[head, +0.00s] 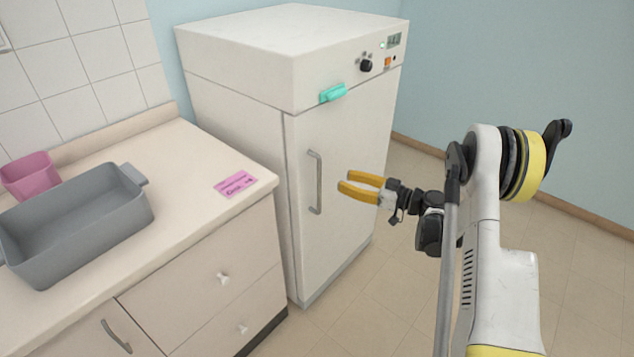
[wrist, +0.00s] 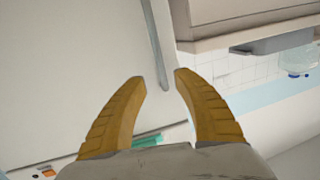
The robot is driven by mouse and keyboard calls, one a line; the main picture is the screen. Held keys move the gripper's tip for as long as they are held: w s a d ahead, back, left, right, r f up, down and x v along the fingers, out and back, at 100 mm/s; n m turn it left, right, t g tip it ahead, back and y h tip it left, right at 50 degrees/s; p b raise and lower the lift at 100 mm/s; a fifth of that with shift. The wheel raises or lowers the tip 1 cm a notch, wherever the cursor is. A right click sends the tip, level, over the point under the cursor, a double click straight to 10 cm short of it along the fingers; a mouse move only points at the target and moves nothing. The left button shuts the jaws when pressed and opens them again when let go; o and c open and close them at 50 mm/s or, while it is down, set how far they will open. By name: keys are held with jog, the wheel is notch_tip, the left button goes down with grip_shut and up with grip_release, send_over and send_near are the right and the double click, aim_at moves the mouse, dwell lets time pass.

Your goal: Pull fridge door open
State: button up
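The white fridge (head: 250,85) stands beyond the counter in the head view, and its front door (head: 345,190) looks shut. A grey vertical bar handle (head: 315,182) sits near the door's left edge. In the wrist view the handle (wrist: 156,45) runs down from the top edge, its end just beyond the fingertips. My gripper (head: 343,184) has yellow fingers that are apart, with nothing between them. It is to the right of the handle in the head view. In the wrist view the open fingertips (wrist: 160,77) point toward the handle; I see no contact.
A counter (head: 190,165) with drawers stands left of the fridge, holding a grey tray (head: 140,215), a pink container (head: 28,178) and a pink note (head: 234,184). A teal piece (head: 333,92) is on the fridge's upper front. Floor is clear on the right.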

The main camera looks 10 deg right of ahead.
jog(key=b+x, duration=0.3)
jog(key=x, duration=0.7)
jog(key=shift+f, duration=0.4)
jog(key=shift+s, duration=0.1)
grip_shut()
